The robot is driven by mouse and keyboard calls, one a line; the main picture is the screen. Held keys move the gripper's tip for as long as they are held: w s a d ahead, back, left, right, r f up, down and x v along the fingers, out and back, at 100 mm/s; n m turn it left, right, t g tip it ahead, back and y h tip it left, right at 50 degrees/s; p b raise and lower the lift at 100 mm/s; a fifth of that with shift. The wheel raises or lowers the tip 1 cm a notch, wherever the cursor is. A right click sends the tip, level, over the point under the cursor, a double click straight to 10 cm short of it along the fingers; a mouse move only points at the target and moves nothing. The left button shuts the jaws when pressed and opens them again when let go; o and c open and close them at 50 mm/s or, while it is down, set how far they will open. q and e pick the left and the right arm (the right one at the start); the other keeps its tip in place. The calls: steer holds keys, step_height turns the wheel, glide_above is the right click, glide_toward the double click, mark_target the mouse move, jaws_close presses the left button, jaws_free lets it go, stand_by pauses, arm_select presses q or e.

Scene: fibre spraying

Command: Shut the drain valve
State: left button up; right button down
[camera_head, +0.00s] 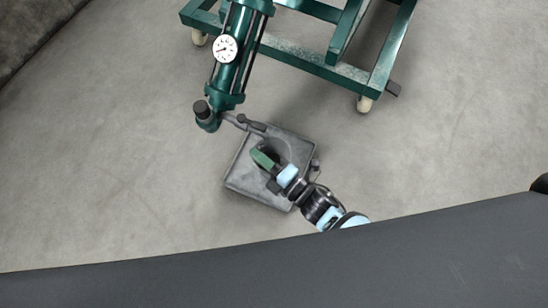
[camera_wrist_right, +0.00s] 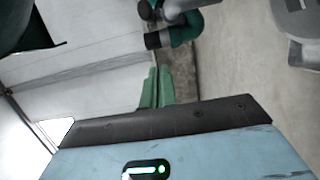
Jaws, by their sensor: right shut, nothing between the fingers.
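The drain valve (camera_head: 250,124) is on a thin grey pipe that runs right from a green elbow (camera_head: 208,122) at the foot of the green cylinder. A short dark lever shows on it; I cannot tell its exact setting. My right gripper (camera_head: 262,157) is over the grey box, just below and right of the valve in the head view, apart from it. Its green fingers are shut and empty. In the right wrist view the fingers (camera_wrist_right: 157,88) point up toward the green elbow (camera_wrist_right: 184,32) and its dark end cap. My left gripper is not in view.
A square grey metal box (camera_head: 240,181) sits on the floor under the pipe and gripper. The green cylinder has a white dial gauge (camera_head: 226,48). A green wheeled frame (camera_head: 345,72) stands behind. The concrete floor is otherwise clear.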

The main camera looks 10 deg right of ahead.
mark_target(252, 123)
steer(key=shift+w+d+b, duration=0.2)
steer(key=shift+w+d, duration=0.05)
steer(key=shift+w, duration=0.45)
steer(key=shift+w+d+b, duration=0.15)
steer(key=shift+w+d, duration=0.1)
steer(key=shift+w, duration=0.5)
steer(key=shift+w+d+b, duration=0.2)
steer(key=shift+w+d, duration=0.05)
steer(key=shift+w, duration=0.45)
